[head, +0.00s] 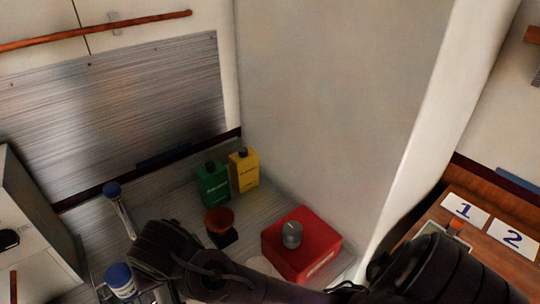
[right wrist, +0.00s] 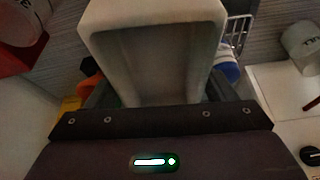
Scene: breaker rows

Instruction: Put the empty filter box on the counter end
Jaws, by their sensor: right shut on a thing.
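A pale, open-topped box, which looks like the empty filter box (right wrist: 152,62), fills the middle of the right wrist view. Its hollow inside faces the camera and looks empty. My right gripper (right wrist: 160,94) is shut on it, with one dark finger on each side. In the head view my right arm reaches in from the lower right across the counter (head: 160,195), with its dark wrist at the lower left. The box cannot be made out there, hidden by the arm or out of frame. My left gripper is not in view.
Blue-topped items (head: 120,279) are at lower left. A pale wall (head: 335,90) rises behind the red box.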

